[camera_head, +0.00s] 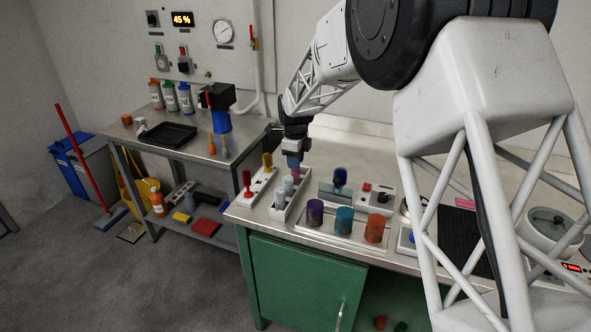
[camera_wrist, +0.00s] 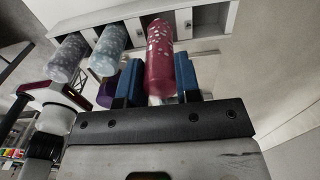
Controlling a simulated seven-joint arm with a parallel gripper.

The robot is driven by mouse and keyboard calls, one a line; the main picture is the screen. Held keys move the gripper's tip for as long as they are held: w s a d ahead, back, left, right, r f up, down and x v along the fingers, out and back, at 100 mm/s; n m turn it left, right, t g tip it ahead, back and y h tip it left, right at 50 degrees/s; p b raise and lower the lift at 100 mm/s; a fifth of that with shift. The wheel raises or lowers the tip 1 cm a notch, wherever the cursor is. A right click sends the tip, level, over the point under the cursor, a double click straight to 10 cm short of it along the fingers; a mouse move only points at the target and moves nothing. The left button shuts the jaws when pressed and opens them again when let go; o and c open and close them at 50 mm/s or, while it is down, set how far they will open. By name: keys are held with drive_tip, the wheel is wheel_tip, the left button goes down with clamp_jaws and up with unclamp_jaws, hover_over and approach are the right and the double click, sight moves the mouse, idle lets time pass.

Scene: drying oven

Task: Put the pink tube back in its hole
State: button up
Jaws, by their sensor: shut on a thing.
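My gripper (camera_head: 294,163) is shut on the pink tube (camera_wrist: 160,52), with a blue finger on each side of it in the wrist view (camera_wrist: 158,84). The tube is speckled with white; in the head view only a small pink part (camera_head: 296,176) shows below the fingers. The pale rack (camera_head: 303,183) lies under the gripper.
A second white rack (camera_head: 258,187) with a red and a yellow piece stands left of the tubes. Purple, teal and orange cups (camera_head: 315,212) (camera_head: 344,219) (camera_head: 375,228) stand to the right. A dark blue-topped item (camera_head: 340,177) stands behind them.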

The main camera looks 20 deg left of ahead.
drive_tip(key=shift+f, duration=1.85)
drive_tip(key=shift+f, duration=0.1)
drive_tip(key=o, duration=1)
drive_tip(key=shift+c, duration=0.2)
wheel_tip(320, 180, up, 12)
drive_tip(key=shift+r, duration=0.15)
